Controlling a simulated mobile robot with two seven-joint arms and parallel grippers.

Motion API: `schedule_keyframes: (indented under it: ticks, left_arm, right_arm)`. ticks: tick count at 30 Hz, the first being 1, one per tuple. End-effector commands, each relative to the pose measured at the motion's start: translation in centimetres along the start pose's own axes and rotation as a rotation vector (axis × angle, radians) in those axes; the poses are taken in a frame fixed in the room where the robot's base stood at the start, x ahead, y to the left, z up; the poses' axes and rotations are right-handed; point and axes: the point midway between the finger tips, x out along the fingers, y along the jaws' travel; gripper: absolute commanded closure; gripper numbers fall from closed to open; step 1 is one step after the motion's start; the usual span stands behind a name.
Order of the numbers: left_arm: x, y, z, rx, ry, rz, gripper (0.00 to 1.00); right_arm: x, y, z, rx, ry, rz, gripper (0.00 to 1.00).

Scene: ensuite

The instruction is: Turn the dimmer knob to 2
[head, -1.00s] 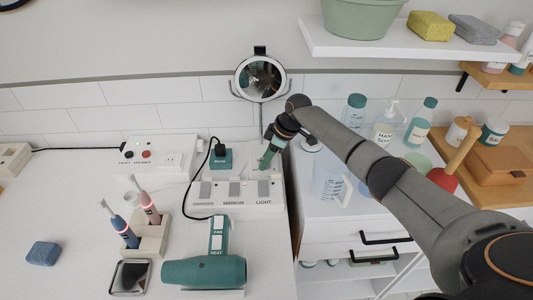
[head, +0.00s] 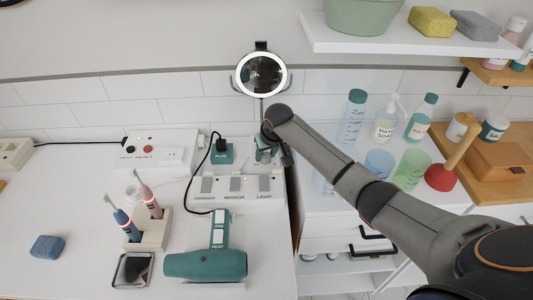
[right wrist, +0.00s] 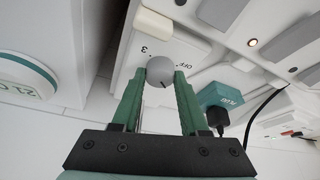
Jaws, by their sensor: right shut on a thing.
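The dimmer knob (right wrist: 161,70) is a small grey round knob with a dark pointer line, seen in the right wrist view. The marks "3" and "OFF" show on the white panel beside it; the 2 mark cannot be made out. My right gripper (right wrist: 162,80) is shut on the knob, one green finger on each side. In the head view my right gripper (head: 266,150) is at the back right of the white switch panel (head: 215,198), and hides the knob there. The round mirror (head: 262,75) above has a bright white ring. My left gripper is not in view.
Rocker switches (head: 235,184) sit in front of the knob, with a green plug (head: 221,153) to its left. A green hair dryer (head: 205,265) and toothbrush stand (head: 150,235) are nearer.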

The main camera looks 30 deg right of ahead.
Motion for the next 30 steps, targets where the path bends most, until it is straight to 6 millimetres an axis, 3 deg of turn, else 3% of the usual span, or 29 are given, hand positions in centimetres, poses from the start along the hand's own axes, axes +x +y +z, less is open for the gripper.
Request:
schedule_keyframes:
  ticks: [30]
  left_arm:
    - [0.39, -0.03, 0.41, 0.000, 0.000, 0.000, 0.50]
  right_arm:
    - [0.12, -0.68, -0.33, 0.895, -0.001, 0.368, 1.00]
